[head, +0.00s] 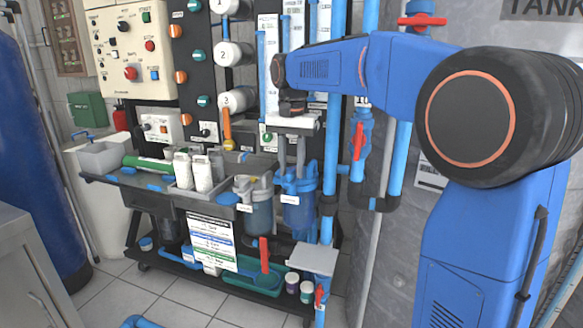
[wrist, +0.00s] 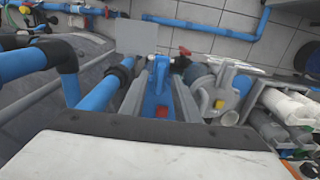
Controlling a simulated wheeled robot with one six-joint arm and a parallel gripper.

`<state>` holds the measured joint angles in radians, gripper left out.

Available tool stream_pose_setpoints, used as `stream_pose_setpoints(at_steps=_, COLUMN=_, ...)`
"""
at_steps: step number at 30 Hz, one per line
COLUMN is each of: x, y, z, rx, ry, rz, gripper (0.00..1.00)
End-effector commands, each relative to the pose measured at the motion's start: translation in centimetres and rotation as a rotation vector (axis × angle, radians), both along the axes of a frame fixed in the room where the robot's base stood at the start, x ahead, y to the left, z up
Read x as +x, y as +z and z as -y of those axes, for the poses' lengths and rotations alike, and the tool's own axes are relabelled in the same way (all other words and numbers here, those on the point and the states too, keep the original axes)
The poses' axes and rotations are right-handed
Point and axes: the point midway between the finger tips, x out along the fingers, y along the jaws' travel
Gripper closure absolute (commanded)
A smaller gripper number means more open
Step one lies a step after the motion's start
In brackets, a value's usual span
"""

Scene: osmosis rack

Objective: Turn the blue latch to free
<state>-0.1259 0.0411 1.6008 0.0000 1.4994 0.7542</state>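My gripper (head: 291,172) points down from the blue arm, its two grey fingers apart just above the blue filter housing (head: 299,212). The blue latch (head: 288,183) appears to be at the top of that housing, partly covered by the fingers. In the wrist view, the blue latch (wrist: 158,76) stands between the fingers of my gripper (wrist: 160,92), with a small red part (wrist: 162,112) near its base. The gripper looks open, with a finger on each side; whether either touches the latch is unclear.
A second, grey-topped housing (head: 258,215) stands close on the left, with white bottles (head: 191,172) beyond it. Vertical blue pipes (head: 399,160) and a red-handled valve (head: 358,140) stand close on the right. A grey plate (head: 313,259) lies below. Tiled floor is free in front.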

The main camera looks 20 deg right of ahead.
Motion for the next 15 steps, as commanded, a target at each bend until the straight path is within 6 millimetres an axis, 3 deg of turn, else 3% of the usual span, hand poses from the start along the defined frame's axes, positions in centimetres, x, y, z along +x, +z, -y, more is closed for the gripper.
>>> stream_pose_setpoints(at_steps=9, x=-0.01, y=-0.25, z=0.00, rx=0.000, ry=0.000, rz=0.000, gripper=0.71)
stream_pose_setpoints(at_steps=13, x=-0.01, y=-0.24, z=0.00, rx=0.000, ry=0.000, rz=0.000, gripper=1.00)
stream_pose_setpoints(at_steps=15, x=-0.01, y=-0.24, z=0.00, rx=0.000, ry=0.000, rz=0.000, gripper=1.00)
